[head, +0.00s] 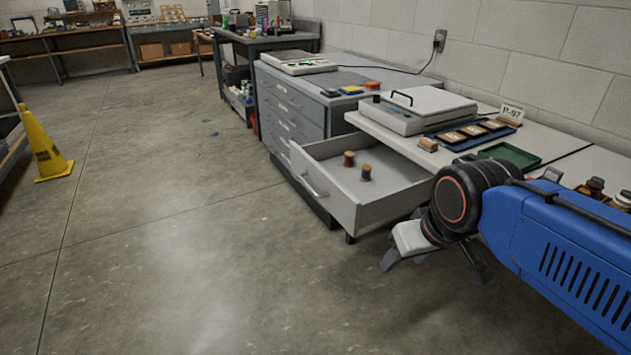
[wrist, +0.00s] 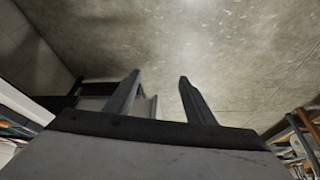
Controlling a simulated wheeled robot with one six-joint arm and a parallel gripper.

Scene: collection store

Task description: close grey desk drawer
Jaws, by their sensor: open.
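The grey desk drawer (head: 343,193) is pulled well out from the desk in the head view, with a bar handle (head: 310,184) on its front. My gripper (head: 435,268) is to the right of the drawer, low and in front of the desk, apart from the drawer front. In the wrist view my gripper (wrist: 158,90) shows two spread fingers with nothing between them. A grey piece, probably part of the drawer, shows behind the left finger; most of it is hidden.
A grey drawer cabinet (head: 290,115) stands beyond the open drawer. The white desk top (head: 545,140) carries a lidded device (head: 415,108) and a green tray (head: 510,155). The concrete floor (head: 180,240) in front is clear.

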